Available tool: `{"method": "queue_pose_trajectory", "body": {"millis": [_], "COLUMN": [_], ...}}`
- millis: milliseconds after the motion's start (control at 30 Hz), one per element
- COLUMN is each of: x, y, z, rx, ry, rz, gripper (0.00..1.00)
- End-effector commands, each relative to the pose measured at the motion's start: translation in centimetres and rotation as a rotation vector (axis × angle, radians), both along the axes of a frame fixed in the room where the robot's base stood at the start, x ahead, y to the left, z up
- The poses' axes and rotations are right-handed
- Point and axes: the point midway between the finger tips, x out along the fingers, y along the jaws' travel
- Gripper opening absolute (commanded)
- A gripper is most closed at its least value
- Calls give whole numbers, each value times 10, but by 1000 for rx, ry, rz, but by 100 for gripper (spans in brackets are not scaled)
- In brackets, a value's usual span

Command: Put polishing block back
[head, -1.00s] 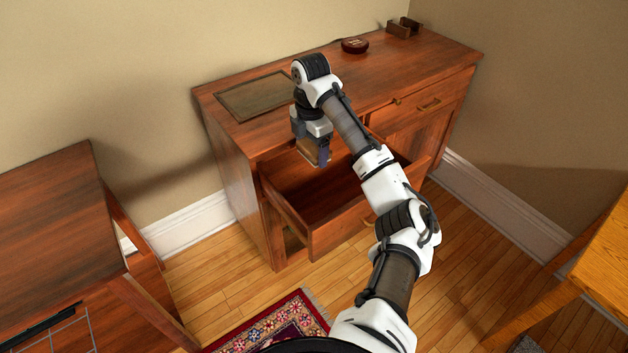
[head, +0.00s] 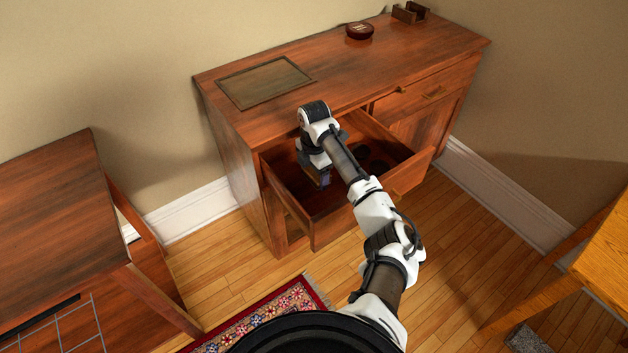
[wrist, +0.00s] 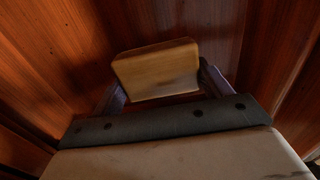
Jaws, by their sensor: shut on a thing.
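The polishing block (wrist: 156,70) is a tan, wood-coloured block between my two fingers in the wrist view. My gripper (head: 322,184) is shut on it and reaches down inside the open drawer (head: 292,209) of the wooden cabinet. In the head view the block is mostly hidden by my wrist. In the wrist view, red-brown wood of the drawer lies around and beneath the block. I cannot tell whether the block touches the drawer floor.
Dark round shapes (head: 374,160) show in the drawer, right of my gripper. The cabinet top (head: 340,68) carries a flat dark panel (head: 264,82), a round reddish tin (head: 359,31) and a small brown holder (head: 409,13). Another wooden desk (head: 50,215) stands at left.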

Motion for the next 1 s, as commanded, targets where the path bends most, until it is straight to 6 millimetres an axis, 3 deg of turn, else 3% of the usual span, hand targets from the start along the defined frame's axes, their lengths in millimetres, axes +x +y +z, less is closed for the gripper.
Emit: {"method": "queue_pose_trajectory", "body": {"millis": [300, 700, 733, 867, 1000], "x": [0, 0, 0, 0, 0], "y": [0, 0, 0, 0, 0], "z": [-40, -47, -46, -46, -45], "rx": [-1, 0, 0, -1, -1], "ry": [0, 0, -1, -1, -1], "rz": [-1, 0, 0, 0, 0], "gripper": [56, 56, 81, 98, 99]}}
